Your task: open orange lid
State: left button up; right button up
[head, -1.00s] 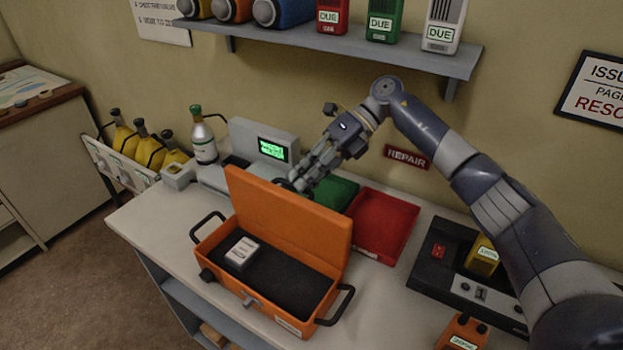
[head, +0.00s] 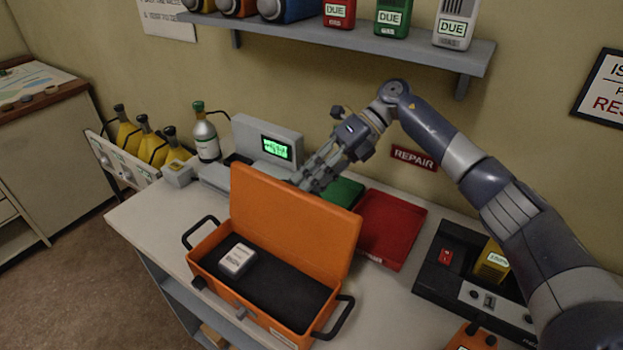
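An orange case (head: 262,309) stands on the counter in the head view, with black handles at its ends. Its orange lid (head: 295,222) stands raised, about upright, along the back edge. Inside the case, a small white labelled box (head: 237,260) sits on black lining at the left. My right gripper (head: 306,182) is behind the top edge of the lid, pointing down and left. Its fingertips are close to the lid, and I cannot tell whether they touch it. The lid partly hides them, so their opening is unclear. My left gripper is not in view.
A green tray (head: 343,192) and a red tray (head: 392,228) lie behind and right of the case. A grey device with a green screen (head: 268,143) stands behind. A black console (head: 470,280) is at right. A shelf (head: 340,40) hangs above.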

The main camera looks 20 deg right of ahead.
jog(key=v, duration=0.7)
jog(key=shift+d+r, duration=0.2)
jog(key=shift+w, duration=0.15)
